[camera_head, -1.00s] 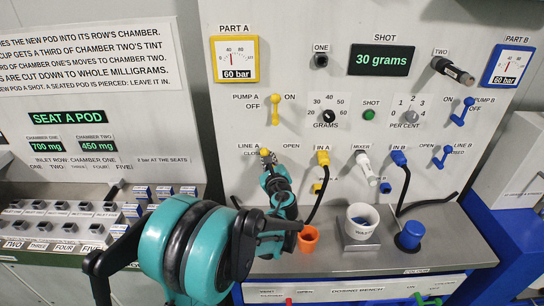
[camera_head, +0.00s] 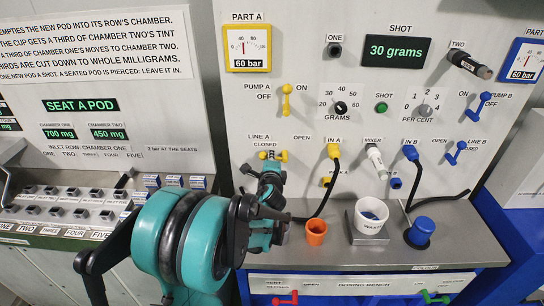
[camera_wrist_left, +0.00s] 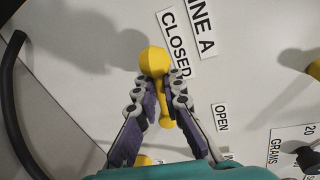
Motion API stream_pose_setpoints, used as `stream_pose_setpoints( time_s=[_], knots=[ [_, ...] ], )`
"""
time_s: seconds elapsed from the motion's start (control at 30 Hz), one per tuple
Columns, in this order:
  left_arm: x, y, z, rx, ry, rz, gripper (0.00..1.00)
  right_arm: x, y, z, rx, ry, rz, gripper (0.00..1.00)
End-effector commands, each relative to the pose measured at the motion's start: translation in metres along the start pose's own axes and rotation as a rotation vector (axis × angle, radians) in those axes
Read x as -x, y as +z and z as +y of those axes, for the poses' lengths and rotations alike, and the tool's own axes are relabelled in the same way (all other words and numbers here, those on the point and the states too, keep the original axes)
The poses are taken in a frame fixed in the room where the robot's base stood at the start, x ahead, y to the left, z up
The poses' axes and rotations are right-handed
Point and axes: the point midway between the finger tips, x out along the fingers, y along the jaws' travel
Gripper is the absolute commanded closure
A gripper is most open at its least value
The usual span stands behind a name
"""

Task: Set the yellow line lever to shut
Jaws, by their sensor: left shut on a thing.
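The yellow LINE A lever (camera_head: 284,156) sits on the panel under the LINE A label. It lies roughly sideways, its knob end toward the CLOSED label and away from OPEN. My left gripper (camera_head: 266,167) is at the knob, its fingers partly covering the lever in the head view. In the left wrist view, the fingertips (camera_wrist_left: 160,82) are closed about the yellow knob (camera_wrist_left: 153,61), and the lever's stem runs down between the fingers. The CLOSED label (camera_wrist_left: 174,43) is beside the knob. My right gripper is not in view.
The yellow PUMP A lever (camera_head: 287,100) stands upright above. To the right are the yellow IN A connector (camera_head: 334,151) with its black hose and the MIXER nozzle (camera_head: 376,161). An orange cup (camera_head: 316,231), a white cup (camera_head: 371,217) and a blue-topped item (camera_head: 421,229) stand on the bench.

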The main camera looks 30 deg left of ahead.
Motion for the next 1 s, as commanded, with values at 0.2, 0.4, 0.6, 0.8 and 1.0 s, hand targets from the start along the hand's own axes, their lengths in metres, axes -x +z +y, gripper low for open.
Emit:
stream_pose_setpoints(
  time_s=[0.2, 0.4, 0.6, 0.8, 1.0],
  knots=[
    [-0.0023, 0.0021, 0.0062, 0.109, 0.001, 0.015, 1.0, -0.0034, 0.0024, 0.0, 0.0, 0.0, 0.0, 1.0],
    [-0.0026, 0.0013, 0.009, 0.163, 0.002, 0.025, 1.0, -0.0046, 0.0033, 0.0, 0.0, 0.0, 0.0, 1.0],
    [-0.0024, 0.0009, 0.01, 0.18, 0.003, 0.029, 1.0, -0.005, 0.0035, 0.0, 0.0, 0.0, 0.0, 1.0],
    [-0.0022, 0.0009, 0.0104, 0.181, 0.004, 0.028, 1.0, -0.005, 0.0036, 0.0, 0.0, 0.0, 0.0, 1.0],
    [-0.002, 0.001, 0.0108, 0.18, 0.004, 0.028, 0.72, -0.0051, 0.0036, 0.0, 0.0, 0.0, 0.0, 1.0]
  ],
)
